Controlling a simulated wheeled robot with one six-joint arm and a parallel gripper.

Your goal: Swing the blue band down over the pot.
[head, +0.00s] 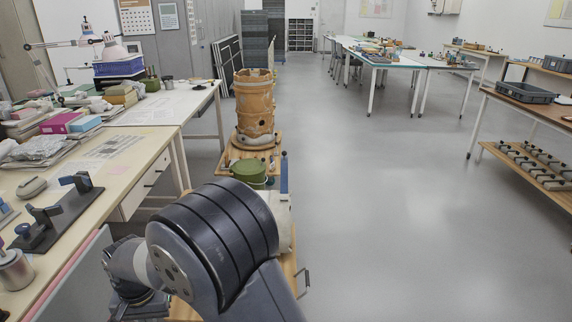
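The pot (256,106) is a tall orange-brown vessel with a jagged, broken top edge and a dark hole low on its side. It stands upright on a wooden board (229,158) beyond my arm. I see no band over its top. A narrow blue upright strip (284,176) with a dark knob at its top stands nearer, to the right of a green lidded tub. I cannot tell if this is the blue band. My arm fills the lower middle and bends to the left. My gripper's fingers do not show.
The green tub (249,173) stands between my arm and the pot. A long workbench (137,145) with clutter and dark clamp stands (60,210) runs along the left. The grey floor (400,210) to the right is clear up to a wooden shelf bench (540,176).

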